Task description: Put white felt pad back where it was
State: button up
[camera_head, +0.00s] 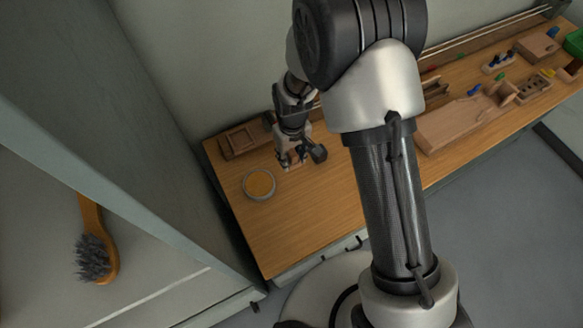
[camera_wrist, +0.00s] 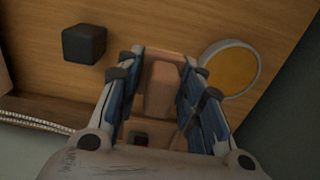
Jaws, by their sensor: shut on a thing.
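My gripper (camera_head: 291,158) is low over the left part of the wooden bench. In the wrist view its blue-lined fingers (camera_wrist: 160,95) stand on both sides of a tan block (camera_wrist: 161,90) and are shut on it. The block lies over or against a larger brown wooden piece (camera_wrist: 150,132); whether they touch is unclear. I cannot make out a white felt pad in either view. It may be hidden by my gripper or arm.
A wooden tray (camera_head: 226,150) is at the back left. Wooden fixtures (camera_head: 460,122) fill the right. The front left bench is clear.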

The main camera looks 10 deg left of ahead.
aim_at(292, 152)
jog(key=shift+f+b, duration=0.65)
jog(key=shift+f, duration=2.35)
jog(key=shift+f, duration=0.25)
jog(key=o, duration=1)
jog(key=shift+r, duration=0.1)
jog(key=shift+o, duration=0.2)
notch_tip(292, 152, up, 12)
jog(key=p, duration=0.3)
jog(key=shift+r, duration=0.15)
jog(key=shift+r, duration=0.1)
